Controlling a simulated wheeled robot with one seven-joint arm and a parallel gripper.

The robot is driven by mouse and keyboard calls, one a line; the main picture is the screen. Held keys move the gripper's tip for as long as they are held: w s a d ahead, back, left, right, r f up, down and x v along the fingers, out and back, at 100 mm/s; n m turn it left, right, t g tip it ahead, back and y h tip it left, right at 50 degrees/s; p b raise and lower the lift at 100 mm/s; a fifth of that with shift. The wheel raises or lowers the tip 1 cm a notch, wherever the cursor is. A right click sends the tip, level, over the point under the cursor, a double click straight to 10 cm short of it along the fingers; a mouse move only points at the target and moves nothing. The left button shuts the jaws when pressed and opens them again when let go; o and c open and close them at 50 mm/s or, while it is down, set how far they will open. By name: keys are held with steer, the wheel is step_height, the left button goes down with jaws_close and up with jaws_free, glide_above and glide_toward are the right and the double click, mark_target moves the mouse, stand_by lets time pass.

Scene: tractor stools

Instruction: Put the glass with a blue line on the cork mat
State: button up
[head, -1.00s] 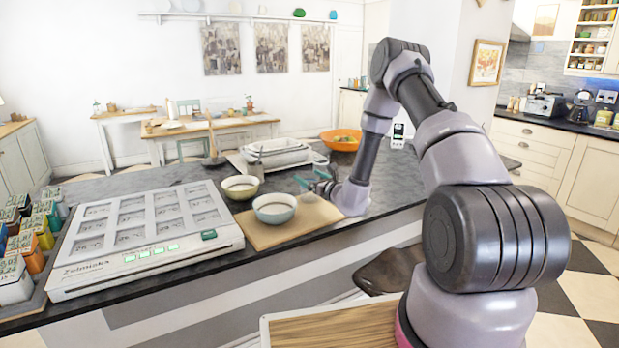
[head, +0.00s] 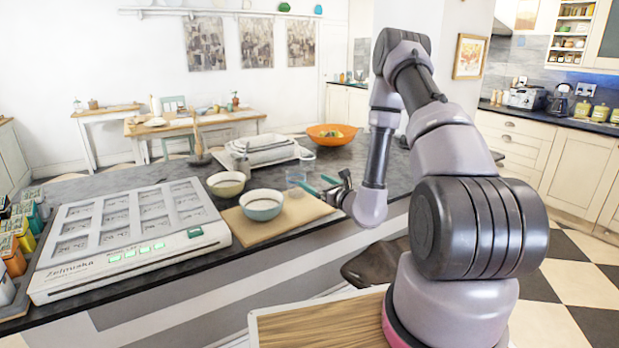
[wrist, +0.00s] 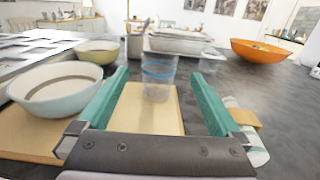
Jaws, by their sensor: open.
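The glass with a blue line (wrist: 158,75) is clear and upright, straight ahead between my fingers in the wrist view. In the head view the glass (head: 295,180) stands near the far edge of a tan board.
A pale blue bowl (wrist: 55,88) is close to the left finger, with a yellowish bowl (wrist: 98,52) behind. A second clear glass (wrist: 210,60) stands farther back right. A white dish (wrist: 180,42) and an orange bowl (wrist: 262,51) are beyond. A white-and-teal item (wrist: 248,143) lies right.

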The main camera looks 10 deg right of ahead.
steer(key=s+a+r+n+g+y, duration=0.2)
steer(key=a+r+n+y, duration=0.2)
steer(key=r, duration=0.3)
steer(key=s+a+r+n+g+y, duration=0.2)
steer(key=a+r+n+g+y, duration=0.15)
steer(key=r, duration=0.25)
steer(key=s+a+r+n+g, duration=0.3)
steer(key=s+r+n+g, duration=0.25)
steer(key=s, duration=0.25)
steer(key=s+a+r+n+g, duration=0.4)
steer(key=s+r+n+g, duration=0.1)
steer(key=s+n, duration=0.25)
steer(key=s+d+r+n+t+h, duration=0.3)
steer(key=s+d+r+h, duration=0.1)
steer(key=s+d+h, duration=0.1)
steer(key=s+d+r+n+t+h, duration=0.3)
steer(key=s+d+r+h, duration=0.2)
steer(key=d, duration=0.5)
steer(key=shift+s+d+n+t+h, duration=0.3)
steer(key=shift+s+h, duration=0.45)
steer(key=shift+h, duration=0.5)
